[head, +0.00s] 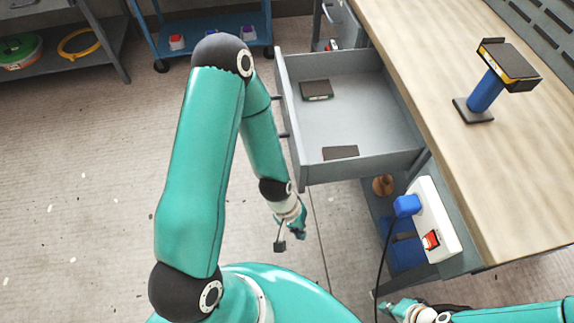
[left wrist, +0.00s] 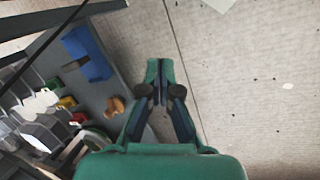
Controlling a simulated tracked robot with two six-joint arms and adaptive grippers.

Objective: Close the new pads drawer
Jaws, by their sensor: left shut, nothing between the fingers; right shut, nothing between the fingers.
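A grey drawer (head: 368,115) is pulled out from the left side of the workbench. Two dark flat pads lie in it, one toward the back (head: 316,90) and one near the front side (head: 340,153). The drawer front (head: 294,135) faces left, and a dark handle shows on its outer side, partly behind my left arm. My left gripper (head: 291,226) is shut and empty, below the drawer front's near corner and apart from it; it also shows in the left wrist view (left wrist: 163,88). My right gripper (head: 402,309) is shut at the bottom edge, partly cut off.
A white power strip (head: 432,220) with a blue plug and black cable is on the bench side. The floor left of the drawer is clear.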

